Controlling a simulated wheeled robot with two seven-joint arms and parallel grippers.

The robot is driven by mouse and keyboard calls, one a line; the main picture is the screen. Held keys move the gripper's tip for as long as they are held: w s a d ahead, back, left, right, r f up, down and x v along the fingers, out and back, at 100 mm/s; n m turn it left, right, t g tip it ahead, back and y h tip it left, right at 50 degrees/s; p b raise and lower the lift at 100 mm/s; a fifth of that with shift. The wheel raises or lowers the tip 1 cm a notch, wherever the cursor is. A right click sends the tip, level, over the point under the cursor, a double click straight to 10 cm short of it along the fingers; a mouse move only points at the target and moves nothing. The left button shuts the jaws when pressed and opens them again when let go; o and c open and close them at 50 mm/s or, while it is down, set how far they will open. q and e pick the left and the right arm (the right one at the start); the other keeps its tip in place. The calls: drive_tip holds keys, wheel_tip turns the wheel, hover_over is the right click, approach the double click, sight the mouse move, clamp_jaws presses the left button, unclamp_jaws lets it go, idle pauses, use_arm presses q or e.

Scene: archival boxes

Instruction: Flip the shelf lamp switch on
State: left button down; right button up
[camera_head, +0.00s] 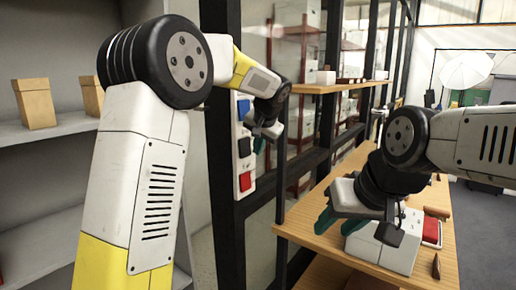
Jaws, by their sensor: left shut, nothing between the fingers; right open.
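A white switch panel (236,146) is mounted upright on a dark post in the middle of the head view. My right gripper (339,223) is open and empty above the wooden shelf.
The wooden shelf (305,233) at right holds a white box (402,250), a red item (431,231) and small brown pieces. Dark posts and glass stand behind the panel. Tan boxes (35,103) sit on a grey shelf at left. Open floor lies at far right.

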use_arm(q)
drive_tip(key=d+v, duration=0.1)
drive_tip(key=v, duration=0.9)
drive_tip(key=shift+s+f, duration=0.3)
drive_tip(key=shift+s, duration=0.05)
drive_tip(key=shift+d, duration=0.1)
